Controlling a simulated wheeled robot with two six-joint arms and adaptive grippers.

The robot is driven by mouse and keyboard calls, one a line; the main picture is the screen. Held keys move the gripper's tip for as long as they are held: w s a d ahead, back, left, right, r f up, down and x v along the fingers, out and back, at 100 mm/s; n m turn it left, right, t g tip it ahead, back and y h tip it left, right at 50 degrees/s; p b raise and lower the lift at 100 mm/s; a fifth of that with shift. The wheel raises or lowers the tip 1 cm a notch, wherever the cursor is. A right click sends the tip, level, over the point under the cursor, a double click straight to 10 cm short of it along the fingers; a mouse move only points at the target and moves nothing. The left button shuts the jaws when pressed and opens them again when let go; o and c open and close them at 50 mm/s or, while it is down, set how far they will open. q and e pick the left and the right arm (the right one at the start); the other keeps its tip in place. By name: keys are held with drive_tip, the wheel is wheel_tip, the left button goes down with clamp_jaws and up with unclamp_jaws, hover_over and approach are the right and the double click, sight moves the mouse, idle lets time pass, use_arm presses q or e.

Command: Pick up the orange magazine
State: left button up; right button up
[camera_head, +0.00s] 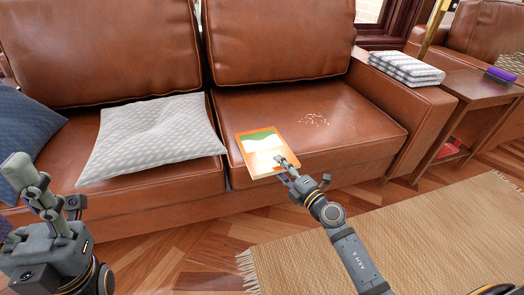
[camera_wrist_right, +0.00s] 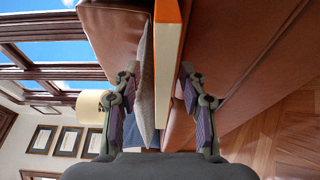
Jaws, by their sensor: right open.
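The orange magazine (camera_head: 258,142), with a green and white picture on its cover, lies on the right seat cushion of the brown leather sofa, near its front edge. My right gripper (camera_head: 285,166) is at the magazine's lower right edge and hides a little of it. In the right wrist view the magazine (camera_wrist_right: 168,50) shows edge-on between the two spread fingers of my right gripper (camera_wrist_right: 158,88), with gaps on both sides. My left gripper (camera_head: 30,185) is at the far left, away from the magazine; its fingers overlap, so its opening is unclear.
A grey patterned pillow (camera_head: 150,135) lies on the left sofa cushion, left of the magazine. Small tan bits (camera_head: 314,119) lie behind it to the right. A folded blanket (camera_head: 406,67) rests on the sofa arm (camera_head: 415,105). A woven rug (camera_head: 420,235) covers the floor in front.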

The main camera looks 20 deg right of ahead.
drive_tip(key=shift+w+a, duration=0.15)
drive_tip(key=shift+w, duration=0.35)
drive_tip(key=shift+c, duration=0.3)
clamp_jaws()
drive_tip(key=shift+r, duration=0.15)
